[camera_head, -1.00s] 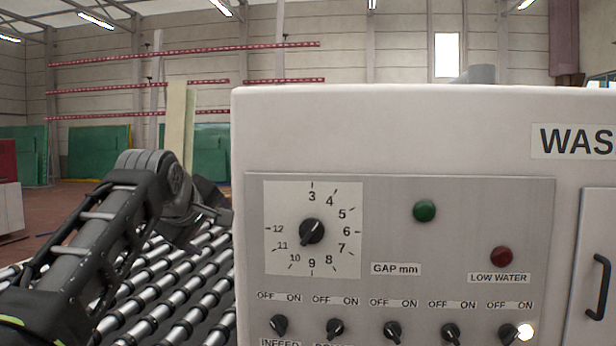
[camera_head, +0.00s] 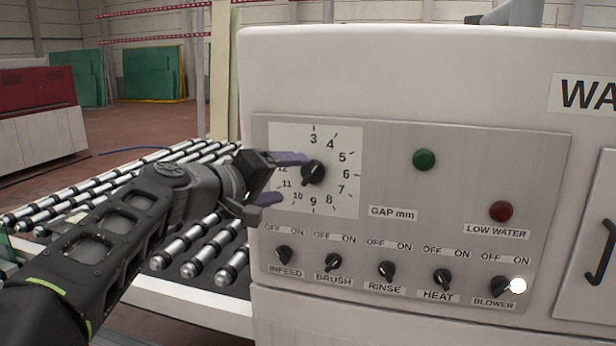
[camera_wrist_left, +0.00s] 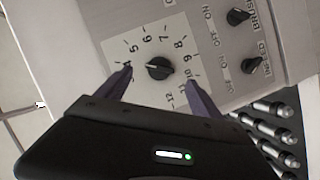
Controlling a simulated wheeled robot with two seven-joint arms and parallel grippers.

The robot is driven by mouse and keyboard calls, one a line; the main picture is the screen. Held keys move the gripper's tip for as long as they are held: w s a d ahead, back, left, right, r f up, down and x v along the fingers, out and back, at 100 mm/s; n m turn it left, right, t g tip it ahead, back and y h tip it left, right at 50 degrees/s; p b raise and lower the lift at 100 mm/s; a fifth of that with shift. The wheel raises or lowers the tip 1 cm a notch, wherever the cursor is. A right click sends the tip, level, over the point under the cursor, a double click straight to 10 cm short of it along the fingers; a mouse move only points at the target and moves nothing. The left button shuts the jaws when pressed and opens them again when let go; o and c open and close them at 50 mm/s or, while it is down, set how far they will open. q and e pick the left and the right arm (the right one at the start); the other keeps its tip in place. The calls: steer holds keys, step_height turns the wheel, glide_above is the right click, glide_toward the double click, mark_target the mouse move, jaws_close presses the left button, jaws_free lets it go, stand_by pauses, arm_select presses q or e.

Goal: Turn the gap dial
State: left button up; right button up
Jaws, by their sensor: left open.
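The gap dial (camera_head: 313,172) is a black pointer knob at the centre of a white square scale (camera_head: 345,200) numbered 3 to 12, with a GAP mm label beside it. My left gripper (camera_head: 283,178) is at the left part of the scale with its fingers apart. In the left wrist view the knob (camera_wrist_left: 159,68) lies beyond and between the two open fingertips (camera_wrist_left: 160,77). The fingers do not appear closed on it; contact is unclear. The knob's pointer is partly hidden in the head view. My right gripper is not in view.
A row of switches runs below the dial, from INFEED (camera_head: 283,254) to BLOWER (camera_head: 499,286). A green button (camera_head: 424,159) and a red LOW WATER lamp (camera_head: 501,211) sit to the right. A roller conveyor (camera_head: 190,250) lies left of the panel.

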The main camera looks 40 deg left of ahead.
mark_target(310, 176)
arm_select(q)
steer(key=p+x, duration=0.2)
steer(key=x, duration=0.5)
steer(key=shift+w+a+f, duration=0.1)
steer(key=shift+w, duration=0.3)
steer(key=shift+c, duration=0.2)
steer(key=c, duration=1.3)
steer(key=shift+f+b, duration=0.15)
steer(key=shift+b, duration=0.6)
steer(key=shift+c, duration=0.2)
